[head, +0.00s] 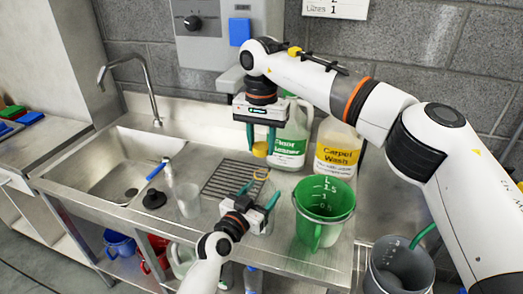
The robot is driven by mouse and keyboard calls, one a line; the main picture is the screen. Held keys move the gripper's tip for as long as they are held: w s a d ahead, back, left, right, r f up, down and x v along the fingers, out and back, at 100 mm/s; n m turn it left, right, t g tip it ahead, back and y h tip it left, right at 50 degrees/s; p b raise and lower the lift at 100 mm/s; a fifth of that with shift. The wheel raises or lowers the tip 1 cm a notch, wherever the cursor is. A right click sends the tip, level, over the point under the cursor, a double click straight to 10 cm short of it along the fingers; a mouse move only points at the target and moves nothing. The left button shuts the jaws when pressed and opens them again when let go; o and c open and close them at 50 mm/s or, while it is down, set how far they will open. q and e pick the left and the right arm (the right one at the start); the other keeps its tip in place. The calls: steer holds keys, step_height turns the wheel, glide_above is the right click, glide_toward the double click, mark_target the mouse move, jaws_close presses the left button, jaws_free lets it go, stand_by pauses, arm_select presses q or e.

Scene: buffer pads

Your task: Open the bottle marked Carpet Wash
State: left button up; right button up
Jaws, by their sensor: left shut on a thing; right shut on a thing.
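The Carpet Wash bottle (337,150), pale with a yellow label, stands upright at the back of the steel counter. My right arm crosses in front of its top, so I cannot see whether a cap is on it. My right gripper (261,143) points down left of the bottles, shut on a small yellow cap-like thing (260,150), apart from the bottle. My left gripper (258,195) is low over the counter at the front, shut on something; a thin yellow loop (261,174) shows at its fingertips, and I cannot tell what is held.
A Floor Cleaner bottle (288,150) stands left of the Carpet Wash bottle. A green measuring jug (323,213) is in front. A grey bucket (398,268) stands right.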

arm_select(q)
steer(key=o, duration=2)
steer(key=shift+c, duration=0.2)
steer(key=shift+s+a, duration=0.1)
